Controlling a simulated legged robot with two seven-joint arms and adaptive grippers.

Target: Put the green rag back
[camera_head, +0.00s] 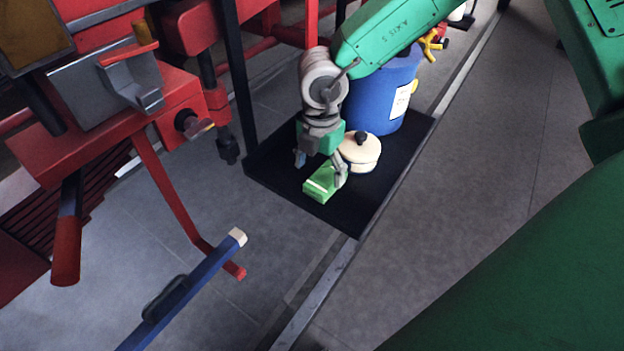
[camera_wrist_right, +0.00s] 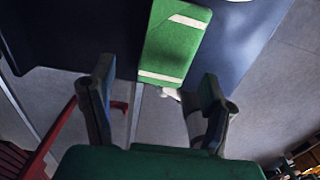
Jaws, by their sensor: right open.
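The green rag (camera_head: 321,184) is a folded block with pale stripes. It lies on a black mat or tray (camera_head: 280,166) on the floor, near its front edge. It also shows in the right wrist view (camera_wrist_right: 176,42), at the top centre. My right gripper (camera_head: 320,168) is open, with its fingers apart at the rag. In the wrist view my right gripper (camera_wrist_right: 157,78) has one finger on each side of the rag's lower end, with visible gaps. Whether a finger touches the rag is unclear. My left gripper is not in view.
A round cream-lidded container (camera_head: 361,157) stands right behind the rag. A blue drum (camera_head: 380,103) with a white label stands behind it. Red machinery (camera_head: 120,110) fills the left, with a blue bar (camera_head: 190,288) in front. Grey floor (camera_head: 470,190) is clear to the right.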

